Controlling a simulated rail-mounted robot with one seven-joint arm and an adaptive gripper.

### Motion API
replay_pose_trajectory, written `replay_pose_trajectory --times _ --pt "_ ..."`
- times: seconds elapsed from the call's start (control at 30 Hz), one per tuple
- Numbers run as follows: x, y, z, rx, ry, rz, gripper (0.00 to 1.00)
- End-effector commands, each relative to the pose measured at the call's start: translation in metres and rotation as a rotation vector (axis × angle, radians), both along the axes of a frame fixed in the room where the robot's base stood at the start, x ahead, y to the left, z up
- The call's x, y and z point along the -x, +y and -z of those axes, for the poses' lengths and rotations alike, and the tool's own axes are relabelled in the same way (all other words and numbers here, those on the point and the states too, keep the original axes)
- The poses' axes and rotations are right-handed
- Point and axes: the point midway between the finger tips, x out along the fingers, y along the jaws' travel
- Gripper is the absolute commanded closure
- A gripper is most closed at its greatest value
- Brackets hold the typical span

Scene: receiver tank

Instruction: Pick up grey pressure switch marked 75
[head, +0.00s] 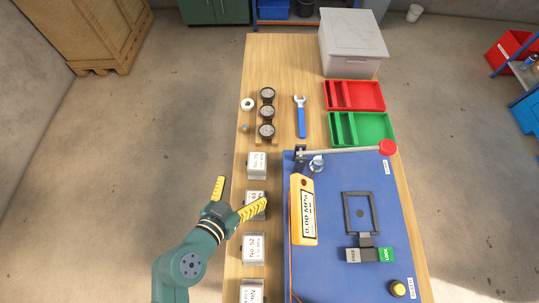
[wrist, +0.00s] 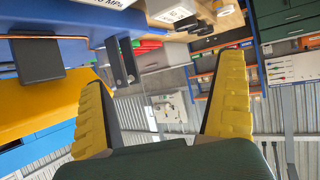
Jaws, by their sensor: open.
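Several grey box-shaped pressure switches with white labels stand in a column along the table's left edge in the head view. The farthest grey switch (head: 257,165) has small print that may read 75, but I cannot be sure. Nearer are a second switch (head: 253,198), partly hidden by a finger, a third marked No. 52 (head: 253,248) and a fourth (head: 252,291) cut by the frame edge. My gripper (head: 242,192) is open and empty at the table's left edge, beside the second switch. Its yellow fingers also show in the wrist view (wrist: 162,85), with nothing between them.
A blue mat (head: 330,270) holds a yellow 0.00 MPa gauge (head: 303,210) and a red-knobbed lever (head: 387,148). Gauges (head: 267,112), a wrench (head: 300,116), red (head: 372,95) and green (head: 378,128) trays and a lidded bin (head: 352,42) stand farther back. Floor left of the table is clear.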

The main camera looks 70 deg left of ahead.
Motion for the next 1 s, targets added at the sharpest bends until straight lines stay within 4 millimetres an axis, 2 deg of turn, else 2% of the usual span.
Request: replay_pose_trajectory --times 0.03,0.17,0.5,0.77,1.0 --pt "0.01 0.004 0.018 0.013 0.003 -0.037 0.0" --pt "0.012 0.015 0.021 0.009 0.005 -0.065 0.0" --pt "-0.04 0.061 0.057 0.008 0.004 -0.059 0.0" --pt "-0.06 0.081 0.074 0.011 0.003 -0.062 0.0" --pt "-0.083 0.106 0.095 0.011 0.004 -0.061 0.0"
